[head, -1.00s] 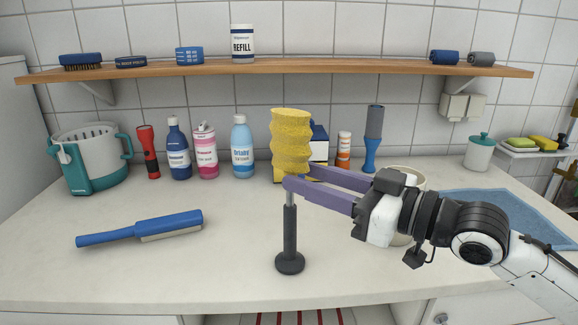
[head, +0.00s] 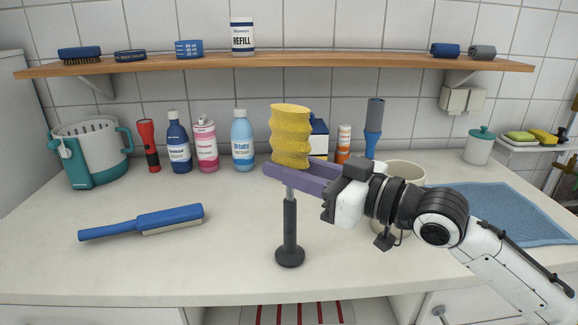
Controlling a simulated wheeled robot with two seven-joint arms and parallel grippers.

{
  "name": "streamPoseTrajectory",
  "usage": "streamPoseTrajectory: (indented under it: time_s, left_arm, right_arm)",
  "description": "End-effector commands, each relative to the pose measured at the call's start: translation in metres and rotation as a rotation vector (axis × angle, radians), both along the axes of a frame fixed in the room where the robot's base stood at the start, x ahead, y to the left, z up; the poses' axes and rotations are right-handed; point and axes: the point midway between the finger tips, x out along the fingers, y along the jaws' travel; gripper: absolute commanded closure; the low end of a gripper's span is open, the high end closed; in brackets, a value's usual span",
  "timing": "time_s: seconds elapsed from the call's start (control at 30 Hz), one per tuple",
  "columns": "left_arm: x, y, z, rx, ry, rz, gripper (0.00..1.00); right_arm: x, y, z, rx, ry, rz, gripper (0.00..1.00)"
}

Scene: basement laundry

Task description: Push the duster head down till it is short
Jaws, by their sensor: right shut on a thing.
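The duster stands upright on the counter, with a ridged yellow head (head: 290,135), a thin light rod below it, and a dark handle (head: 290,225) with a round foot. My right gripper (head: 286,178) comes in from the right with its purple fingers at the rod, just under the yellow head. It is shut on the duster there. The near finger hides the far one in part, and the upper rod. A short length of light rod shows between the fingers and the dark handle. My left gripper is out of view.
A blue brush (head: 142,222) lies at the left. Bottles, a red torch (head: 149,145) and a teal-grey bucket (head: 88,152) line the back. A cream pot (head: 403,170) stands behind my right wrist, beside a blue cloth (head: 500,208). The front counter is mostly clear.

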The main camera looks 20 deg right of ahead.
Motion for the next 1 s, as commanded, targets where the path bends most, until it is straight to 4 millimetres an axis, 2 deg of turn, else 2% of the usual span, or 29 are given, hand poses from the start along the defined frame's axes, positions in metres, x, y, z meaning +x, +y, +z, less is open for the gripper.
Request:
streamPoseTrajectory:
  time_s: [0.27, 0.5, 0.53, 0.57, 0.87, 1.0]
  left_arm:
    - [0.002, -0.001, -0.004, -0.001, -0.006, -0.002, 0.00]
    - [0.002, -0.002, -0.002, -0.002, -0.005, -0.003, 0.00]
    - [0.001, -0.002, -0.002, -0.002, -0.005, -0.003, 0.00]
    - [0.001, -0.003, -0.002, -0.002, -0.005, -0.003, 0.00]
    - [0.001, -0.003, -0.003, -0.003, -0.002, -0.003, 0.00]
    - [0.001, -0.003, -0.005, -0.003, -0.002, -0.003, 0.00]
  right_arm:
    - [0.000, 0.000, -0.027, -0.002, 0.002, 0.000, 1.00]
    - [0.000, 0.000, -0.026, -0.001, 0.000, 0.000, 1.00]
    - [0.000, 0.000, -0.026, -0.001, -0.001, 0.000, 0.71]
    - [0.000, 0.000, -0.026, -0.001, -0.001, 0.000, 0.66]
    - [0.000, -0.001, -0.026, -0.001, -0.001, 0.000, 0.65]
    - [-0.006, -0.007, -0.028, -0.003, 0.002, -0.002, 0.65]
